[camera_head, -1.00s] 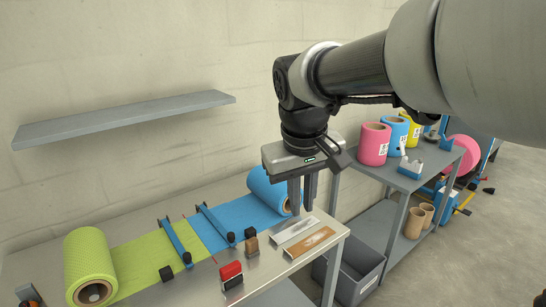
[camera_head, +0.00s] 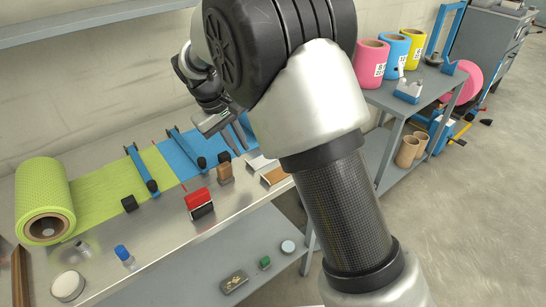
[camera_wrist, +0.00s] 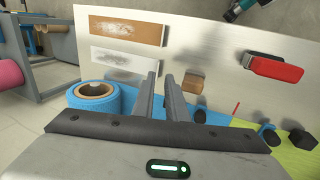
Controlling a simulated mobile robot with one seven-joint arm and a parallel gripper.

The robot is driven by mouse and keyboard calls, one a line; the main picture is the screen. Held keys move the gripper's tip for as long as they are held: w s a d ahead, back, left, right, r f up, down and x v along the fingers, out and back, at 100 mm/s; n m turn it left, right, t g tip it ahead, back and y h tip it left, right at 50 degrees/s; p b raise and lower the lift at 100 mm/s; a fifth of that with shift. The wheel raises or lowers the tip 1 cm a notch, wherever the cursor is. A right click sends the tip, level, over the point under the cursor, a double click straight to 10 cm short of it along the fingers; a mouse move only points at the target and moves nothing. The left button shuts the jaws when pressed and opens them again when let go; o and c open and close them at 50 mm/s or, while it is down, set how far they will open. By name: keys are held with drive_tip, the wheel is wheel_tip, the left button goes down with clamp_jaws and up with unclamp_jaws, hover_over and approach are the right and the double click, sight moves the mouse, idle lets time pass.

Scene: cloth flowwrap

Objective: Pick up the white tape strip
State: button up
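The white strip (camera_head: 258,162) lies flat on the metal table, with a brown strip (camera_head: 275,175) beside it. In the wrist view the white strip (camera_wrist: 125,61) is fully visible and has a grey mottled patch; the brown strip (camera_wrist: 128,29) lies beyond it. My gripper (camera_head: 238,138) is above the blue film, left of the white strip in the head view. In the wrist view the fingers (camera_wrist: 161,76) are apart with a narrow empty gap, and their tips point just right of the white strip's end. My arm covers part of the table's right end in the head view.
A wooden block (camera_wrist: 193,82) and a red-and-black object (camera_head: 199,203) stand near the strips. A blue roll (camera_wrist: 95,97) stands close to the left finger. Blue clamp bars (camera_head: 142,170) cross the film. A wall shelf (camera_head: 90,22) hangs above. Bare table lies around the strips.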

sight(250, 171)
drive_tip(key=x, duration=0.4)
drive_tip(key=b+x, duration=0.1)
drive_tip(key=x, duration=0.3)
drive_tip(key=shift+w+d+f, duration=0.15)
drive_tip(key=shift+w+f, duration=0.1)
clamp_jaws()
drive_tip(key=shift+r, duration=0.15)
